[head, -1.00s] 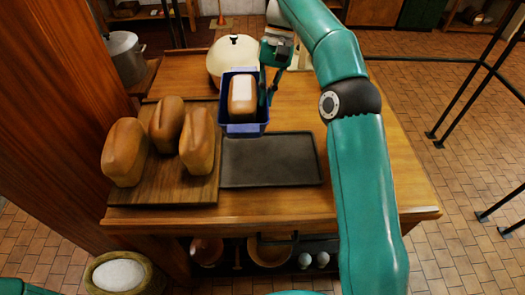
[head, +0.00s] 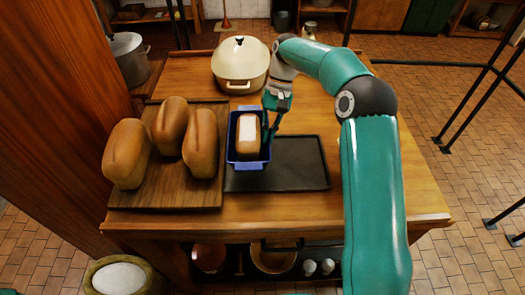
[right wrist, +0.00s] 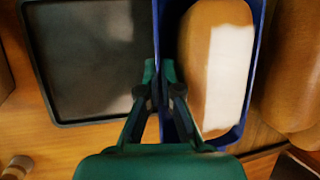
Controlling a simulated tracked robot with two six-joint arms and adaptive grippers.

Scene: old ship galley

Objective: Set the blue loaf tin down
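The blue loaf tin (head: 232,150) has a brown loaf with a white patch on top (head: 248,134) inside it. In the head view it overlaps the left part of the black tray (head: 295,165). I cannot tell whether the tin touches the tray or table or hangs just above. My right gripper (head: 267,130) is at the tin's right long side. In the right wrist view its fingers (right wrist: 162,92) are closed on the wall of the tin (right wrist: 254,50), with the tray (right wrist: 85,60) beside it. My left gripper is not in view.
A wooden board (head: 160,198) with three loaves (head: 200,145) lies left of the tin. A cream lidded pot (head: 240,65) stands behind it. The wooden table (head: 185,78) has free room at the back left and along the front edge.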

